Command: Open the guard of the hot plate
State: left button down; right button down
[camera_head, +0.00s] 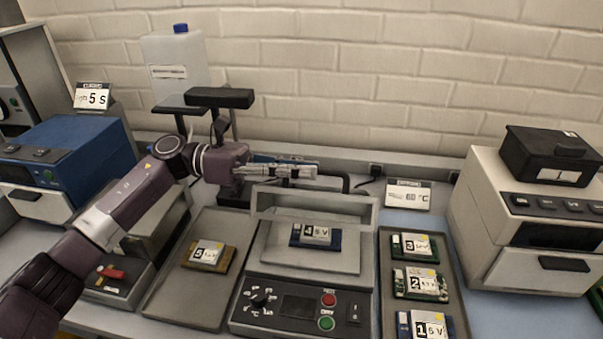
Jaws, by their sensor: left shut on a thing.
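The hot plate (289,305) stands in the middle of the bench, with a dial, a small screen and red and green buttons on its front panel. Its grey guard (352,212) stands raised at the back of the plate, and board 4 (312,235) lies uncovered on the plate in front of it. My left gripper (303,172) reaches in from the left behind the guard's upper edge. It is shut on the guard's black handle (345,181), whose grasped part is mostly hidden by the fingers. My right gripper is out of view.
A tray (172,308) with board 5 (207,255) lies left of the hot plate. A tray (387,270) with several boards lies right. A blue machine (95,158) stands at left, a white one (490,210) at right. A black stand (219,97) rises behind my left wrist.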

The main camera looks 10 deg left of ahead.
pick_arm(q)
jog(key=c, duration=2)
grip_release()
jog(key=shift+w, duration=0.1)
jog(key=a, duration=1.2)
